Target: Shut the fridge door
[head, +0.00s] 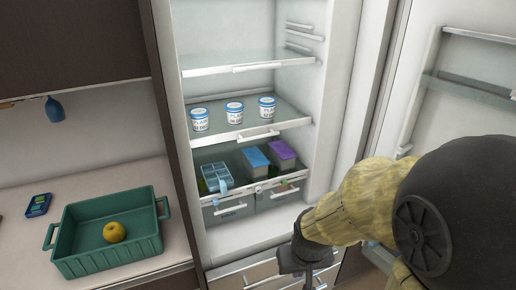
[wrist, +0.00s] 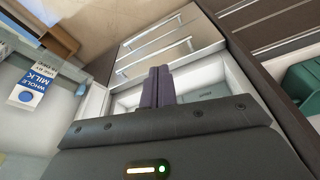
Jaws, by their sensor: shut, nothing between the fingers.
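The fridge (head: 345,95) stands open in the head view, with its shelves and drawers exposed. Its white door (head: 455,110) is swung wide open on the right, with door shelves on its inner face; my arm hides its lower part. My gripper (head: 308,272) is low in front of the fridge's bottom edge, between the open door and the fridge. In the wrist view my gripper (wrist: 158,86) has its two dark fingers together and empty, in front of the fridge's lower edge and drawer fronts. It is apart from the door's visible part.
Yogurt tubs (head: 235,112) and boxes (head: 282,152) sit on the fridge shelves. A milk carton (wrist: 35,88) shows at the left of the wrist view. A green basket (head: 80,255) with a yellow apple (head: 114,232) stands on the left counter (head: 95,185). Drawers (head: 265,270) lie below the fridge.

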